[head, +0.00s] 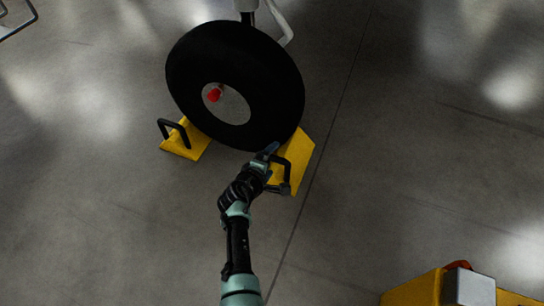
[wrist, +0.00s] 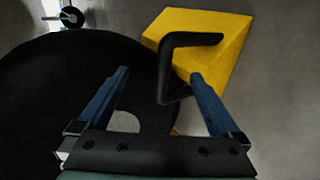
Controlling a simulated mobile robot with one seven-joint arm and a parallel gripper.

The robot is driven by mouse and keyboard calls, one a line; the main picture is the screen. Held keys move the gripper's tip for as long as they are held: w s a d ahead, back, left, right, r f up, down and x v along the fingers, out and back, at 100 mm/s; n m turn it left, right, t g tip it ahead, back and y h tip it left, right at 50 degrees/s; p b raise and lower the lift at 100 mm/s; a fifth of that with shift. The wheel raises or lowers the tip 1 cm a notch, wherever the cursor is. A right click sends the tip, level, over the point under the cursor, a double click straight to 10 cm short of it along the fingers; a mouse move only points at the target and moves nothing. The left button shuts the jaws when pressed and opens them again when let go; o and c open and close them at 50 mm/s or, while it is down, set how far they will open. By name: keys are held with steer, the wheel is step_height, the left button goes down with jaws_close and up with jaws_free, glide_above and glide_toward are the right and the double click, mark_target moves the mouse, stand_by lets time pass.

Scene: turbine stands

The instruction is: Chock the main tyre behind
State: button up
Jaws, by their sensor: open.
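The black main tyre (head: 238,60) stands on the floor in the head view and fills the left of the wrist view (wrist: 45,95). A yellow chock (head: 302,153) with a black bar handle lies at the tyre's lower right; it also shows in the wrist view (wrist: 225,45). It looks close against the tyre, but I cannot tell if they touch. A second yellow chock (head: 182,145) sits at the tyre's left side. My gripper (head: 271,150) is open at the right chock's handle. In the wrist view, the handle appears between my fingers (wrist: 160,76), not clamped.
A red cap (head: 214,95) sticks out from the wheel hub. A white strut rises above the tyre. A yellow box-like object (head: 415,290) with a grey block stands at the bottom right. A small wheel (wrist: 70,16) shows in the wrist view.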

steer(key=p+v, duration=0.6)
steer(key=v, duration=0.1)
steer(key=shift+s, duration=0.2)
stand_by(0.7)
stand_by(0.5)
